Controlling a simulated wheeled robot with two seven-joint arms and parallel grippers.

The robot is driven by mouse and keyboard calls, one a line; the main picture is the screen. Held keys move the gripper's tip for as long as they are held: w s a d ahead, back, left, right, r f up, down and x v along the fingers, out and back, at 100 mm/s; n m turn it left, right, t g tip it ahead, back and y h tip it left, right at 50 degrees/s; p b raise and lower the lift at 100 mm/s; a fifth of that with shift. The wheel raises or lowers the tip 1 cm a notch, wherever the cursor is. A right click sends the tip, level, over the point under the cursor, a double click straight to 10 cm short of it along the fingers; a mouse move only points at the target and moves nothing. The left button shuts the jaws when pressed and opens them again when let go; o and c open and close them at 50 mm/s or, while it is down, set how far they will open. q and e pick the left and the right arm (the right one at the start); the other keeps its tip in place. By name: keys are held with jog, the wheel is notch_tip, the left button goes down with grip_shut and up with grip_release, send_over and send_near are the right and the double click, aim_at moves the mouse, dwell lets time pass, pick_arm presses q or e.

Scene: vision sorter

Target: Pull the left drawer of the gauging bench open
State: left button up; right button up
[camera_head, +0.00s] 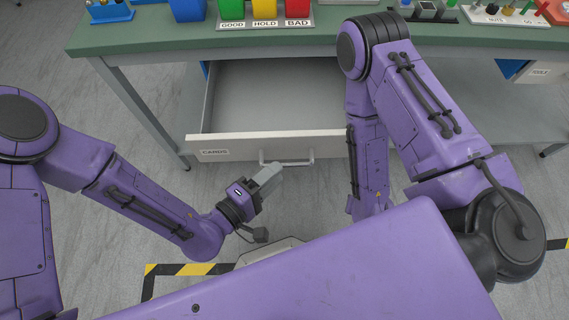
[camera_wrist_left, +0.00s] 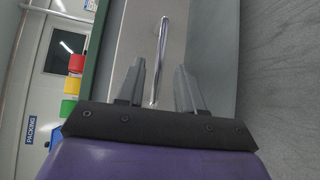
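The left drawer (camera_head: 222,144) of the gauging bench (camera_head: 150,37) has a pale front labelled CARDS. It stands well out from under the bench top, and its grey inside looks empty. Its bar handle (camera_head: 290,163) is on the front face.
Green, yellow and red bins (camera_head: 264,10) labelled GOOD, HOLD and BAD stand on the bench top, beside a blue bin (camera_head: 187,10). Another drawer (camera_head: 540,71) is at the right. Yellow-black tape (camera_head: 190,269) marks the floor. The floor left of the drawer is clear.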

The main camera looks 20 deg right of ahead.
pick_arm(q)
jog(key=v, duration=0.5)
jog(key=shift+s+a, duration=0.1)
jog(key=shift+a, duration=0.15)
jog(key=a+f+m+g+y+p, duration=0.1)
jog(key=a+f+y+p, duration=0.1)
jog(key=a+f+y, duration=0.45)
jog(key=a+f+y+p, duration=0.2)
jog(key=a+f+y, duration=0.2)
jog(key=a, duration=0.5)
jog(key=s+a+r+n+g+y+p, duration=0.1)
jog(key=s+a+g+y+p, duration=0.2)
jog(key=a, duration=1.3)
jog(key=s+y+p, duration=0.2)
jog(key=s+y, duration=0.2)
jog(key=shift+s+a+y, duration=0.3)
jog(key=shift+s+y, duration=0.05)
jog(key=shift+r, duration=0.1)
